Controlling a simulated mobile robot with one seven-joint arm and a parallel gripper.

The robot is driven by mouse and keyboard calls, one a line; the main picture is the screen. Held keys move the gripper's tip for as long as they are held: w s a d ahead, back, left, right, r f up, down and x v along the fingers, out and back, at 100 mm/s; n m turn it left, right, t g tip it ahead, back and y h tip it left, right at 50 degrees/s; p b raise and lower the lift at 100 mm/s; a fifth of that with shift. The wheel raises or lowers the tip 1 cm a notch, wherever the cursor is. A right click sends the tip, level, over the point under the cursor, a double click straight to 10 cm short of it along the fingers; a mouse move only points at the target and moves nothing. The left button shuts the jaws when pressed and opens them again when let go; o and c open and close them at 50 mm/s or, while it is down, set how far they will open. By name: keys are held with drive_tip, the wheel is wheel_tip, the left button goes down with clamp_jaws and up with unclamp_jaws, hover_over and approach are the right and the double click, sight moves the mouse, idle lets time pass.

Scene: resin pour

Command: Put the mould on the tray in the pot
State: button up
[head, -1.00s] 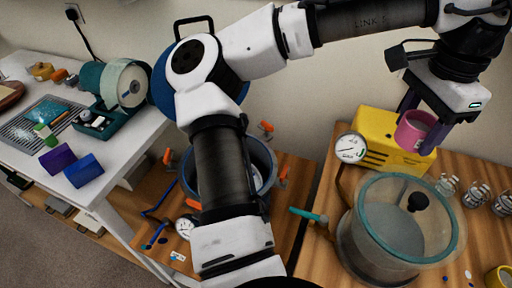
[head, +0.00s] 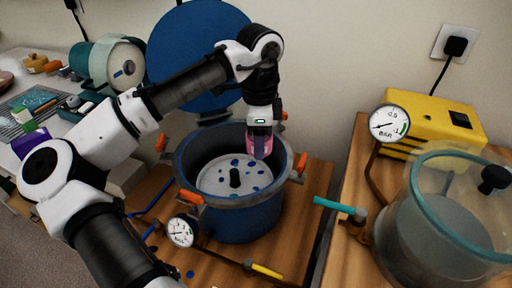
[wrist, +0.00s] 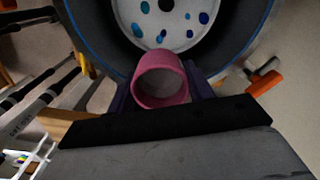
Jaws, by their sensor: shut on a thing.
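A pink cup-shaped mould (head: 260,145) is held between the fingers of my gripper (head: 260,138), over the back right part of the open blue pot (head: 245,215). Inside the pot lies a round pale tray (head: 212,176) with blue spots and a dark post in its middle. In the wrist view the mould (wrist: 162,80) sits between my gripper's fingers (wrist: 160,76), and the tray (wrist: 178,35) shows beyond it. The mould appears to be above the tray, apart from it; its exact height is hard to tell.
The pot's blue lid (head: 195,45) stands raised behind it. Orange clamps (head: 190,198) ring the rim, and a gauge (head: 181,231) stands at the front. To the right are a glass chamber (head: 440,225), a gauge on a pipe (head: 389,123) and a yellow pump (head: 435,120).

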drive_tip(key=shift+a+f, duration=0.3)
drive_tip(key=shift+f, duration=0.2)
wheel_tip(320, 180, down, 10)
drive_tip(key=b, duration=1.1)
drive_tip(key=shift+f+b, duration=0.15)
drive_tip(key=shift+b, duration=0.15)
drive_tip(key=shift+f, duration=1.6)
drive_tip(key=shift+f, duration=0.5)
drive_tip(key=o, duration=1.1)
drive_tip(key=shift+r, duration=0.1)
wheel_tip(320, 180, up, 15)
drive_tip(key=p, duration=1.5)
